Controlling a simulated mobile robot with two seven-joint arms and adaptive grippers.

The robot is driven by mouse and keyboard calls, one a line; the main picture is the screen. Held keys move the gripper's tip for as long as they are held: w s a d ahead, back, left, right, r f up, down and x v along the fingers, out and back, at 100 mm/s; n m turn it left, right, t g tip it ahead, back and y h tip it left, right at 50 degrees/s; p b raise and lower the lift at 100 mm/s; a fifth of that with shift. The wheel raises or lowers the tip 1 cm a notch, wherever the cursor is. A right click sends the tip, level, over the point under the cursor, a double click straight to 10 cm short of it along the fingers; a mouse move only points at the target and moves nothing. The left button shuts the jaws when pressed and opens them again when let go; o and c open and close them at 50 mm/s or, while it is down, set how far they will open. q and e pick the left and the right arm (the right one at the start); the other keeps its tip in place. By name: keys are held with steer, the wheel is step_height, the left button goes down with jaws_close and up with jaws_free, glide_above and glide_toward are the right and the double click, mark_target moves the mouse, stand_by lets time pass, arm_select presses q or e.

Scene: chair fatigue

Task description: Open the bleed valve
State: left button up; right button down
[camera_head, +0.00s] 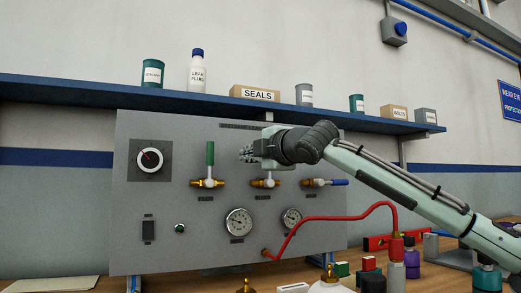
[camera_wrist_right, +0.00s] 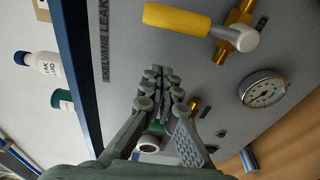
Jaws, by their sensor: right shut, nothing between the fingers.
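Three brass valves sit in a row on the grey panel (camera_head: 140,235). The left valve has an upright green handle (camera_head: 210,153). The middle valve (camera_head: 265,183) has its handle hidden behind my right gripper in the head view. The right valve has a blue handle (camera_head: 338,182) pointing right. I cannot read which label marks the bleed valve. My right gripper (camera_head: 246,153) is shut and empty, in front of the panel, with its fingers pointing left between the green handle and the middle valve. In the wrist view the shut fingers (camera_wrist_right: 160,78) are apart from a yellow handle (camera_wrist_right: 177,18).
Two round gauges (camera_head: 239,222) (camera_head: 291,218) sit below the valves. A red hose (camera_head: 340,217) curves from the panel to the right. A blue shelf (camera_head: 120,93) with bottles and boxes runs above. Several small items stand on the bench at the lower right.

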arm_select(q)
steer(key=shift+f, duration=0.3)
arm_select(e)
steer(key=d, duration=0.4)
steer(key=shift+w, duration=0.35)
arm_select(q)
steer(key=shift+d, duration=0.1)
steer(key=shift+d+f, duration=0.2)
steer(key=shift+d, duration=0.35)
arm_select(e)
steer(key=shift+d+m, duration=0.15)
steer(key=shift+m, duration=0.25)
arm_select(q)
steer(key=shift+d, duration=0.1)
arm_select(e)
steer(key=shift+w, duration=0.1)
